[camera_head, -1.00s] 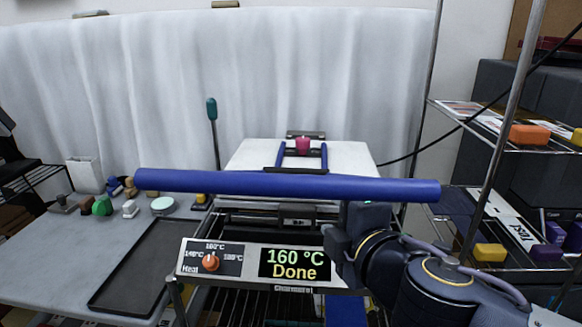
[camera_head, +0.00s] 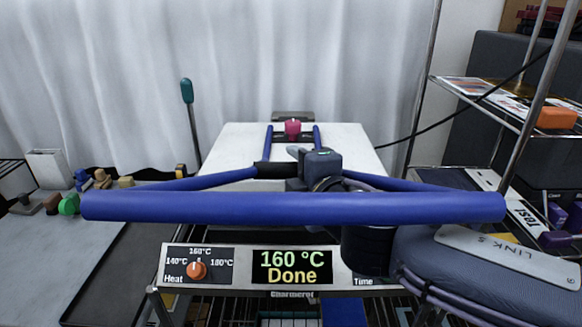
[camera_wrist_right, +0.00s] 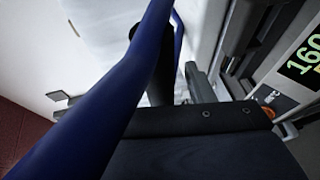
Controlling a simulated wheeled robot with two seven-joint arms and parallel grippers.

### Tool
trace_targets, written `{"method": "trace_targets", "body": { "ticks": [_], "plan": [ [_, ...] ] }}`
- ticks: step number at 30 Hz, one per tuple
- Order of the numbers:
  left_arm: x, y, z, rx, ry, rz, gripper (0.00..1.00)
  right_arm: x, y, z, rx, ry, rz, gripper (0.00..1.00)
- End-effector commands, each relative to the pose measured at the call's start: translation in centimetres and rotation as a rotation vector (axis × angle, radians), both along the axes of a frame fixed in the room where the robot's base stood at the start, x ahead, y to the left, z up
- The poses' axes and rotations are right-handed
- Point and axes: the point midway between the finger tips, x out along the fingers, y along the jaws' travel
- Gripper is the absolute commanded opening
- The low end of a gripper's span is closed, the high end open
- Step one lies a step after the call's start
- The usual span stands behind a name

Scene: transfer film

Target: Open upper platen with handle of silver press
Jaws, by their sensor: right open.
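The silver press has a white upper platen (camera_head: 350,140) lying flat behind its front panel (camera_head: 240,284). A blue bar (camera_head: 200,207) runs across the foreground, with blue tubes sloping back towards a black grip (camera_head: 275,169) above the platen. My right arm reaches past the bar, and my right gripper (camera_head: 305,161) is open at the right end of the black grip, partly covering it. In the right wrist view the blue tube (camera_wrist_right: 110,105) crosses close in front, with the black grip (camera_wrist_right: 150,60) behind it. I cannot tell whether the fingers surround it. My left gripper is out of view.
The panel shows 160 °C and Done on its display (camera_head: 292,266). A table with a dark tray (camera_head: 105,265) and small objects stands at left. A wire shelf (camera_head: 500,115) with coloured blocks stands at right. A white curtain hangs behind.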

Motion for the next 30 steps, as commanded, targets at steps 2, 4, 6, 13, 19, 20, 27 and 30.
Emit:
{"method": "trace_targets", "body": {
  "ticks": [2, 4, 6, 13, 19, 20, 27, 30],
  "plan": [
    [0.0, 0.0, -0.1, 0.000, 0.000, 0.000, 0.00, 1.0, 0.4, -0.3, -0.001, 0.002, 0.000, 0.49],
    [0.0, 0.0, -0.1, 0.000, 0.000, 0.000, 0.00, 1.6, 0.7, -0.3, 0.001, 0.000, 0.000, 0.49],
    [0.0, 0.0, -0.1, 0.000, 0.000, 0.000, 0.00, 2.0, 0.8, -0.4, 0.000, 0.001, 0.000, 0.49],
    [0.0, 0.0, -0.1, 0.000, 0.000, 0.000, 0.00, 2.2, 0.9, -0.4, 0.001, -0.001, 0.000, 0.49],
    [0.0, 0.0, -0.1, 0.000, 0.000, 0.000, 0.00, 2.2, 0.9, -0.4, 0.001, -0.001, 0.000, 0.32],
    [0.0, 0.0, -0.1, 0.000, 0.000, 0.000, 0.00, 2.2, 0.9, -0.4, 0.001, -0.001, 0.000, 0.28],
    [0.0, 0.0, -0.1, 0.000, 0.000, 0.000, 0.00, 2.2, 0.9, -0.4, 0.001, 0.000, 0.000, 0.00],
    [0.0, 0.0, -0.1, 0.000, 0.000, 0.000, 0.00, 2.2, 0.9, -0.4, 0.001, 0.000, 0.000, 0.00]
  ]
}}
